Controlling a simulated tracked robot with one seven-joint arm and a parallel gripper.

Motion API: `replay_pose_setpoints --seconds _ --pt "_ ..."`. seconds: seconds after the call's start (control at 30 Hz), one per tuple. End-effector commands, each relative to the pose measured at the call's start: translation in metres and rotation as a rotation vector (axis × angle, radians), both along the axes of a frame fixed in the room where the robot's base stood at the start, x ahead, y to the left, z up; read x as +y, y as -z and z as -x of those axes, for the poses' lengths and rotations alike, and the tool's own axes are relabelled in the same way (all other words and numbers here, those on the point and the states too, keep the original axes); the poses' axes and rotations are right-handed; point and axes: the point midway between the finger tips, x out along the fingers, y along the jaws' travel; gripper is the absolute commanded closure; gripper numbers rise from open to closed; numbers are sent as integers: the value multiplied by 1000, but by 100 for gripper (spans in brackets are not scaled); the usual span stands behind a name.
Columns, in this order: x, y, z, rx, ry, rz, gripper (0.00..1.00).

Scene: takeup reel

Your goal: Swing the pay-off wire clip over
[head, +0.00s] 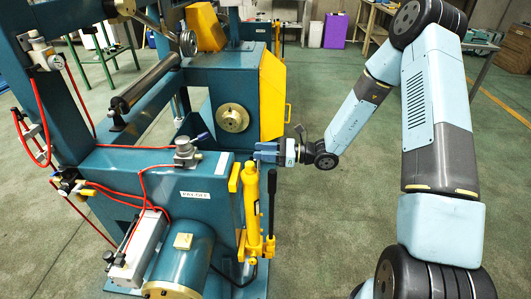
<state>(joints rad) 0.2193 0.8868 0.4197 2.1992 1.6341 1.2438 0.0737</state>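The teal take-up machine (150,190) fills the left and middle of the head view. My gripper (262,151) is at the machine's right side, just above a yellow hydraulic cylinder (252,200) and a black upright lever (271,200). The gripper is small and seen from the side, so I cannot tell whether its fingers are open or shut, or whether they touch anything. I cannot pick out the pay-off wire clip for certain. A small blue-tipped handle (203,137) sticks up near the brass-coloured hub (232,118), to the left of my gripper.
A yellow guard (272,95) stands just behind my gripper. A motor (182,262), red air hoses (80,90) and a metal roller (145,85) crowd the machine's left side. Green floor (330,220) is open to the right. A purple box (335,31) stands at the back.

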Motion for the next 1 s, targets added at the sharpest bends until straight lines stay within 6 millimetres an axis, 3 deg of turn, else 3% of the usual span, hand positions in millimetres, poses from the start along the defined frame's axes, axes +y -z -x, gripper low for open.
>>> replay_pose_setpoints --seconds 0.1,0.37,1.0 --pt "0 0 1 1 -1 0 48" --pt "-1 1 1 2 -2 1 48" --pt "-51 1 3 2 -2 2 48"
